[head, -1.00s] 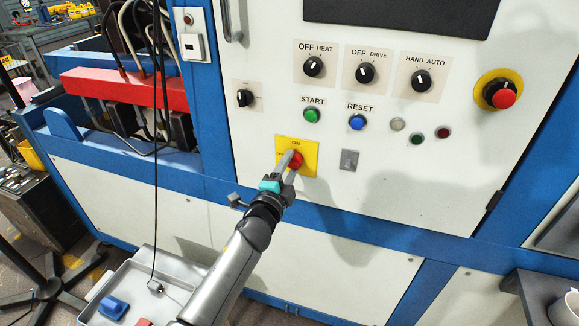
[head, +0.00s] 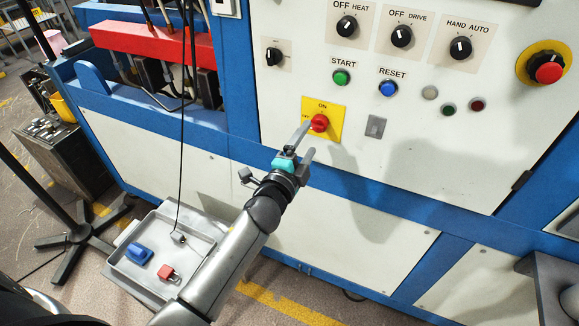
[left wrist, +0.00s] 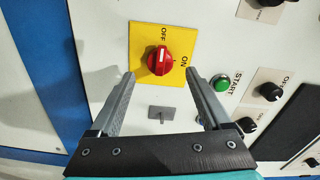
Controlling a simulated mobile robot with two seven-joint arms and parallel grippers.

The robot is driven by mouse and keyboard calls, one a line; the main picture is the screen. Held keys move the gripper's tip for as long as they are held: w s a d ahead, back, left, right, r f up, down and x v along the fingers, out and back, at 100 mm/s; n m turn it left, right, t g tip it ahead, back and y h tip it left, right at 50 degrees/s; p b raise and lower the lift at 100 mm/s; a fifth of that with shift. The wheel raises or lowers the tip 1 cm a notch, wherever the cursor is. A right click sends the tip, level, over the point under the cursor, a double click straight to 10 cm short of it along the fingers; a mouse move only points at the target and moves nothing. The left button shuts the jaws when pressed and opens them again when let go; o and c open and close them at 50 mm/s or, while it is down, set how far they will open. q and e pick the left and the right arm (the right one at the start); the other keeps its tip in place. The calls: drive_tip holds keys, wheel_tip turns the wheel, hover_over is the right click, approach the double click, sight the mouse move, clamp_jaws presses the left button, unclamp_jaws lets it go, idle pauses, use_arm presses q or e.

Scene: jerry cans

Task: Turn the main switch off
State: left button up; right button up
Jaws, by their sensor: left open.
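The main switch is a red rotary knob (head: 320,122) on a yellow plate (head: 337,128) marked ON at the top, with a smaller label at its left. In the left wrist view, the knob (left wrist: 155,62) carries a white line lying along the direction of the OFF label. My left gripper (head: 309,138) is open and empty, just below and in front of the plate. In the left wrist view, its fingers (left wrist: 162,76) are spread wide, with the knob beyond and between them. My right gripper is not in view.
A metal hasp (head: 375,126) is right of the plate. The green START (head: 341,78) and blue RESET (head: 388,88) buttons are above. A red emergency button (head: 548,71) is far right. Below, a grey tray (head: 196,282) holds a blue (head: 139,253) and a red padlock (head: 167,272). A black cable hangs left.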

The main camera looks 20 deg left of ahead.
use_arm(q)
drive_tip(key=s, duration=1)
drive_tip(key=shift+a, duration=0.2)
drive_tip(key=s+f+n+g+b, duration=0.1)
drive_tip(key=s+f+n+g, duration=0.2)
drive_tip(key=f, duration=0.8)
drive_tip(key=s+f+n+g+b, duration=0.1)
drive_tip(key=s+f+n+g, duration=0.3)
drive_tip(key=f, duration=0.7)
drive_tip(key=s+f+g+b, duration=0.1)
drive_tip(key=s+f, duration=0.4)
drive_tip(key=f, duration=0.6)
drive_tip(key=s+f+n+g, duration=0.2)
drive_tip(key=s+f, duration=0.4)
drive_tip(key=s, duration=0.3)
drive_tip(key=s+f+n+g+b, duration=0.1)
drive_tip(key=s+f+g, duration=0.3)
drive_tip(key=s, duration=0.5)
drive_tip(key=s+a+f+n+g+b, duration=0.1)
drive_tip(key=s+f+n+g, duration=0.2)
drive_tip(key=s+f, duration=0.5)
drive_tip(key=shift+s+n+y, duration=0.3)
drive_tip(key=shift+s, duration=0.4)
